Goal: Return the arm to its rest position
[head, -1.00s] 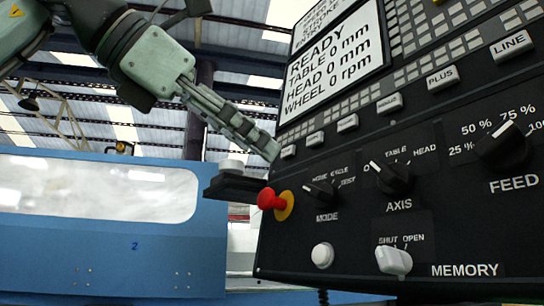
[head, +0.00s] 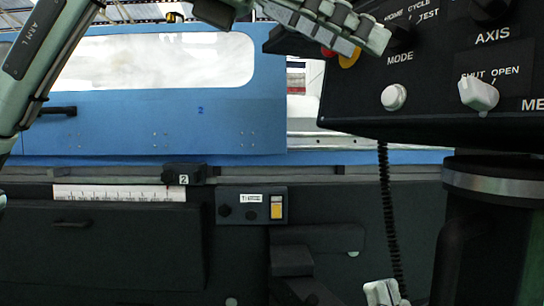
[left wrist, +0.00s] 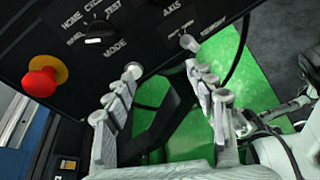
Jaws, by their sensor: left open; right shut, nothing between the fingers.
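My left gripper (head: 375,38) is at the top of the head view, in front of the control panel (head: 430,110), covering much of the red stop button (head: 328,51) and part of the MODE knob. In the left wrist view its two fingers are spread with nothing between them, and the left gripper (left wrist: 161,72) points at the panel's lower edge. I cannot tell whether it touches the panel. My left arm (head: 40,60) comes down the left side of the head view. My right gripper (head: 385,292) shows at the bottom edge, fingers together and empty.
The blue machine door (head: 150,120) is behind. A small switch box (head: 251,205) sits on the dark machine front.

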